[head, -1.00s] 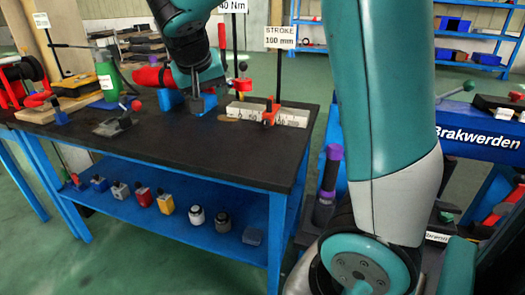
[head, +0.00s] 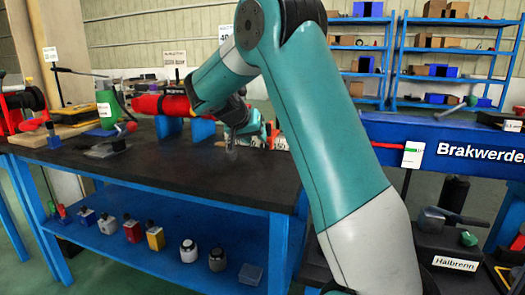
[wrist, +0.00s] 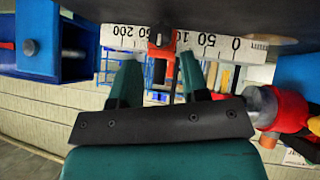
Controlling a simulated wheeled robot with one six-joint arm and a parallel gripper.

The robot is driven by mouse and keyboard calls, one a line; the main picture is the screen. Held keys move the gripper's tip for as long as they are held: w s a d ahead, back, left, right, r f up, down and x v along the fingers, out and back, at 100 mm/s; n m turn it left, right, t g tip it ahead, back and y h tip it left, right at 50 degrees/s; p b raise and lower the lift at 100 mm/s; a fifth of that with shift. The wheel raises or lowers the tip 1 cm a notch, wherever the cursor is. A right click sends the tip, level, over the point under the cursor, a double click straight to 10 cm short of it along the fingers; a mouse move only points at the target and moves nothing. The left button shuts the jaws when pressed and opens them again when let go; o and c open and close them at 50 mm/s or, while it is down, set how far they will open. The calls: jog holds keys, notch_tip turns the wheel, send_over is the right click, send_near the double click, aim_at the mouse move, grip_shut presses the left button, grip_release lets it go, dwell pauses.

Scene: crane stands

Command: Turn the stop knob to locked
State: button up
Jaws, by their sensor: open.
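The stop (wrist: 166,50), a small red-orange piece, sits on the white ruler rail (wrist: 225,47) in the wrist view, between the 100 and 150 marks. The wrist picture is upside down. My gripper (wrist: 159,62) is open, its two teal fingers on either side of the stop in the picture and apart from each other. I cannot tell whether they touch it. In the head view my gripper (head: 254,128) is low over the bench's far side, by the rail (head: 281,143). The stop is mostly hidden there, and its knob's setting cannot be read.
A blue bracket (wrist: 50,45) and a red cylinder end (wrist: 290,107) flank the rail in the wrist view. The dark bench top (head: 170,165) is clear in front.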

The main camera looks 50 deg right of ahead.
aim_at(264, 146)
jog(key=b+x, duration=0.1)
jog(key=x, duration=0.5)
